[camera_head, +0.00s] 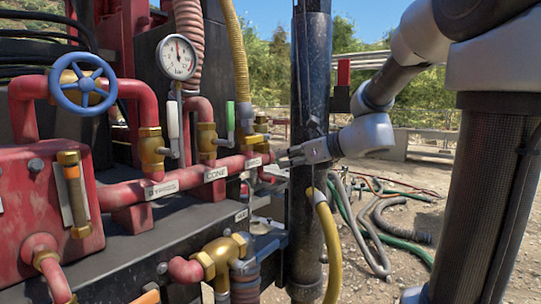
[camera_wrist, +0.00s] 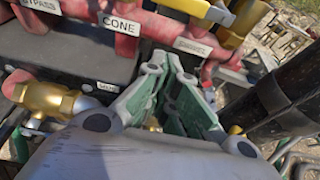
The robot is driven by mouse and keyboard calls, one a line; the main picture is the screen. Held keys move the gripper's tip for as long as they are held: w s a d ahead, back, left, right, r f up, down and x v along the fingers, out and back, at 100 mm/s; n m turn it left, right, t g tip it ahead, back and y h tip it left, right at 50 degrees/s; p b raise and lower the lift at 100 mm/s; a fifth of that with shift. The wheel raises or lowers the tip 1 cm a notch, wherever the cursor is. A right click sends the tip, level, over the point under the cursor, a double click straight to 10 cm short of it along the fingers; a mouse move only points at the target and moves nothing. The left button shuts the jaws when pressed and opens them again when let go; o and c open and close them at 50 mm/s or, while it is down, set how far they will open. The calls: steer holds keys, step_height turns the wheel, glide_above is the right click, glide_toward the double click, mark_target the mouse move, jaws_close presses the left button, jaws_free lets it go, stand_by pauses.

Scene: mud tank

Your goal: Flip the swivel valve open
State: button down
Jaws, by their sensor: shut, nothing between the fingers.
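The swivel valve appears to be the brass valve (camera_head: 262,128) at the right end of the red pipe, above a small white label (camera_head: 253,162) whose text is hard to read. Its yellow lever (camera_head: 254,139) lies roughly sideways across the valve. In the wrist view the yellow lever (camera_wrist: 216,15) shows at the top, beyond the label (camera_wrist: 193,47). My gripper (camera_head: 284,158) is just right of and slightly below the valve, pointing left at the pipe end. Its fingers (camera_wrist: 168,62) are together and hold nothing. I cannot tell whether the tips touch anything.
The red pipe (camera_head: 125,193) also carries a valve with a white handle (camera_head: 173,128) and one with a green handle (camera_head: 231,121). A yellow hose (camera_head: 330,245) hangs below. Loose hoses (camera_head: 375,235) lie on the ground.

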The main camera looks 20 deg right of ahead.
steer(key=x, duration=1)
steer(key=shift+s+d+r, duration=0.1)
steer(key=shift+r, duration=0.95)
steer(key=shift+s+d+r, duration=0.1)
steer(key=shift+r, duration=0.95)
steer(key=shift+s+a+r+m, duration=0.1)
steer(key=shift+a+r+m, duration=0.05)
steer(key=shift+r+m, duration=0.3)
step_height(320, 180, up, 2)
steer(key=shift+s+a+r+m+g+y, duration=0.1)
steer(key=shift+m+g+y, duration=0.15)
steer(key=shift+m+y, duration=0.25)
steer(key=shift+r+m+g+y, duration=0.1)
steer(key=shift+m+g+y, duration=0.2)
steer(key=shift+m, duration=0.35)
step_height(320, 180, up, 7)
steer(key=m+y, duration=0.2)
steer(key=m, duration=0.3)
glide_above(259, 141)
steer(key=v, duration=0.2)
steer(key=shift+w+d+r+g, duration=0.15)
steer(key=shift+w+d, duration=0.15)
steer(key=shift+d, duration=0.2)
steer(key=shift+w+d+r+g, duration=0.1)
steer(key=shift+w+d, duration=0.2)
steer(key=shift+d, duration=0.15)
steer(key=shift+r, duration=0.1)
